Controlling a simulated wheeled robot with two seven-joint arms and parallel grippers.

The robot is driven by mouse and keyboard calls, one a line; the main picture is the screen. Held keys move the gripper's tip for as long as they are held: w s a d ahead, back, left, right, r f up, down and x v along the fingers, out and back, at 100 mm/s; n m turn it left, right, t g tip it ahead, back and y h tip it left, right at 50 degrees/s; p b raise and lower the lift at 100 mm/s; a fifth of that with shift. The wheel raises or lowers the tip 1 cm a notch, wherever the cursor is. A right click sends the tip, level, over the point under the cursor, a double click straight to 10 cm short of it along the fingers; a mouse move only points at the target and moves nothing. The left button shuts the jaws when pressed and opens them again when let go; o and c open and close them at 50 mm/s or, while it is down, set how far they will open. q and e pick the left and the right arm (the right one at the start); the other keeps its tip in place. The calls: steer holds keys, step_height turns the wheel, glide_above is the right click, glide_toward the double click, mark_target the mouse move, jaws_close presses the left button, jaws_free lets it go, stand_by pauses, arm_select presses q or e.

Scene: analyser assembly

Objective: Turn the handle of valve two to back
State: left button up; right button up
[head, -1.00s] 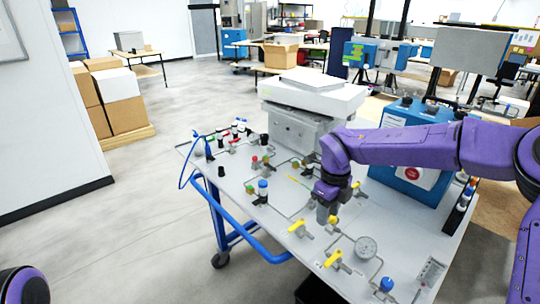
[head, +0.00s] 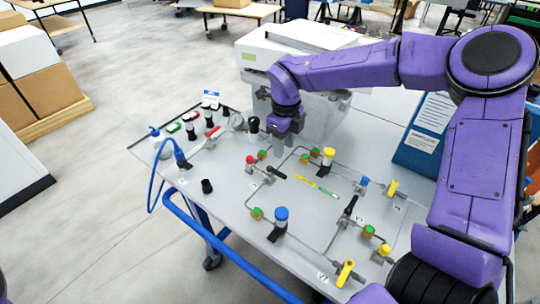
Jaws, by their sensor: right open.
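The valve panel (head: 235,215) is a grey tabletop with thin pipes and several small valves. Black handles show at one valve (head: 275,172) near the middle and another (head: 350,205) further right. Yellow handles show at the front (head: 345,271) and the right (head: 393,188). A red handle (head: 213,132) is at the back left. Only the V7 label reads clearly, so I cannot tell which valve is two. My right gripper (head: 279,149) points down, open, above the back part of the panel, behind the middle black handle and apart from it. My left gripper is out of view.
A white-topped machine (head: 300,38) stands behind my right gripper. A blue box (head: 422,140) is at the right, partly behind my arm. Upright capped fittings, blue (head: 281,216) and yellow (head: 328,156), rise from the panel. A blue rail (head: 225,245) runs along the front-left edge.

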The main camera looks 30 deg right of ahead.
glide_above(284, 175)
steer(key=f, duration=0.3)
steer(key=f+p, duration=0.1)
steer(key=f, duration=0.1)
steer(key=shift+s+f, duration=0.15)
steer(key=shift+s, duration=0.25)
steer(key=f, duration=0.2)
steer(key=w+f, duration=0.1)
steer(key=f, duration=0.1)
steer(key=shift+a+f, duration=0.1)
steer(key=shift+f, duration=0.3)
steer(key=shift+s+r, duration=0.1)
steer(key=shift+s, duration=0.1)
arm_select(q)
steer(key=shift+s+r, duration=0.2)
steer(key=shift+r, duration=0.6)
arm_select(e)
steer(key=shift+w, duration=0.1)
jaws_close()
